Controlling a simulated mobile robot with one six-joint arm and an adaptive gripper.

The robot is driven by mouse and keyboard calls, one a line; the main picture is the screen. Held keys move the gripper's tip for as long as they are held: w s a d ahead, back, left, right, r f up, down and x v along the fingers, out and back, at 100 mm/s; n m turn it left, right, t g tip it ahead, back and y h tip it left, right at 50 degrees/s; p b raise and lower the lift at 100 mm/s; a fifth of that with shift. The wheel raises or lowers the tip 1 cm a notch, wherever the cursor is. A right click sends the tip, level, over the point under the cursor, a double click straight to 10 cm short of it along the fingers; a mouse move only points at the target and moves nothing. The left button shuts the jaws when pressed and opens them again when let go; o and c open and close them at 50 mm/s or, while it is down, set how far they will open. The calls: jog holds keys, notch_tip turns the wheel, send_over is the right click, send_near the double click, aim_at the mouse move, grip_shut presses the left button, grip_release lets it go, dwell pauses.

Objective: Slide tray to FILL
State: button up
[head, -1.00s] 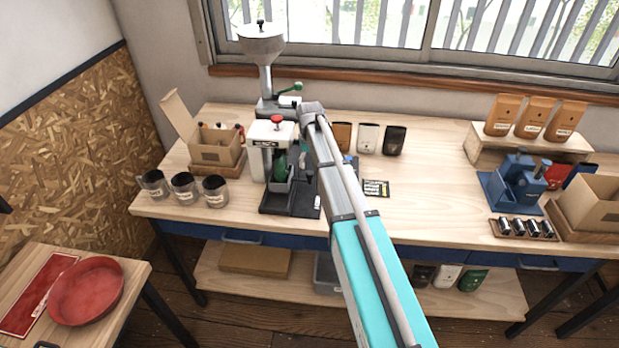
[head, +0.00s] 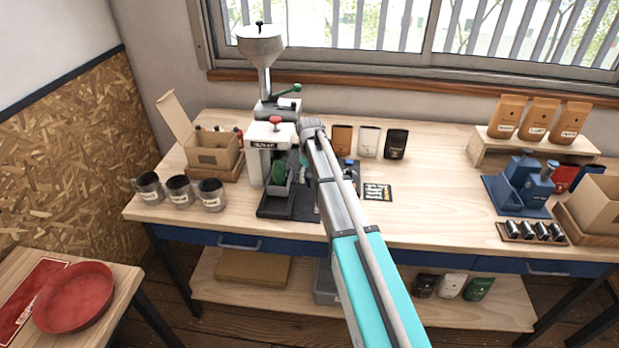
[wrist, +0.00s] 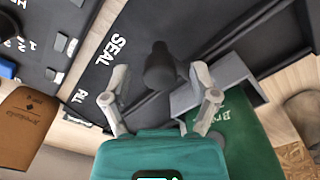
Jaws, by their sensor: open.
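The grey tray (wrist: 222,82) holds a green pouch (wrist: 228,145) and sits on the black base (wrist: 85,50) of the filling machine. A dark round knob (wrist: 160,68) stands beside the tray. My gripper (wrist: 161,96) is open, with one finger on each side of the knob in the picture; I cannot tell whether they touch it. The labels SEAL (wrist: 112,50) and FILL (wrist: 79,96) are on the base, left of the knob. In the head view, the green pouch (head: 279,175) shows under the white machine head (head: 270,137); my arm hides part of the base.
The hopper (head: 261,45) rises behind the machine head. Labelled cups (head: 180,189) and an open carton (head: 212,150) stand to the left. Three pouches (head: 368,141) stand behind my arm's right side. The bench (head: 430,195) has free room farther right.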

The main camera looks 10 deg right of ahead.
grip_shut()
dwell(0.4)
jog(key=w+d, duration=0.2)
jog(key=w, duration=0.4)
jog(key=w+d, duration=0.2)
jog(key=w, duration=0.4)
jog(key=w+d, duration=0.2)
jog(key=w, duration=0.4)
jog(key=shift+w, duration=0.4)
grip_release()
jog(key=shift+d, duration=0.1)
jog(key=shift+s, duration=0.25)
